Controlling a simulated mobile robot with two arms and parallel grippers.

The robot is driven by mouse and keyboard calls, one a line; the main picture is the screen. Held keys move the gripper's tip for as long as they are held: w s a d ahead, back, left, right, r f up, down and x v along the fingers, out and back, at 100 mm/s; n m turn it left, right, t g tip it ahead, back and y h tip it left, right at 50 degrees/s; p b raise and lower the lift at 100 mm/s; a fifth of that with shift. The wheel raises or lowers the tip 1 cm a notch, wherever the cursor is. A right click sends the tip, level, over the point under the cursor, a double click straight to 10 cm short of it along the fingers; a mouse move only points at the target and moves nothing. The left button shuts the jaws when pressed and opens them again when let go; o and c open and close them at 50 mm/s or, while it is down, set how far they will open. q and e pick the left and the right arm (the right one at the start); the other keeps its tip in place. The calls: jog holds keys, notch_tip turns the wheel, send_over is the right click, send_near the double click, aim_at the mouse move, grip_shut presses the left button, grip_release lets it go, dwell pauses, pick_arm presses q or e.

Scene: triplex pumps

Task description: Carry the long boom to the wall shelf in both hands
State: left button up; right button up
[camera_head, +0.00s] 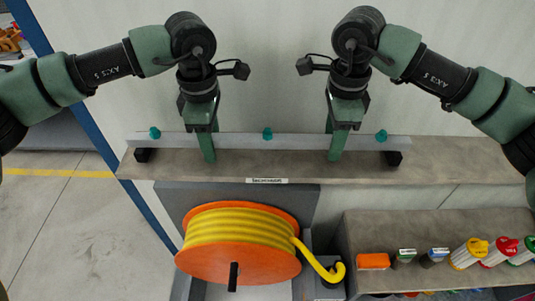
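The long boom (235,141) is a pale grey bar with teal fittings along it. It lies level along the wall shelf (300,168), with its ends at two black supports. My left gripper (204,142) points down at the boom left of its middle, one green finger in front of the bar. My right gripper (340,142) is placed the same way right of the middle. The far fingers are mostly hidden, so I cannot tell how tightly either gripper closes on the bar.
Below the shelf stands an orange reel (240,262) wound with yellow hose. At lower right, a grey ledge (410,222) holds an orange block (373,261) and several small containers with coloured caps. A blue post (85,125) and open floor (60,215) are at left.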

pick_arm(q)
notch_tip(320, 180, up, 12)
pick_arm(e)
notch_tip(320, 180, up, 12)
dwell(0.9)
pick_arm(q)
jog(key=shift+f, duration=0.1)
pick_arm(e)
jog(key=shift+f, duration=0.1)
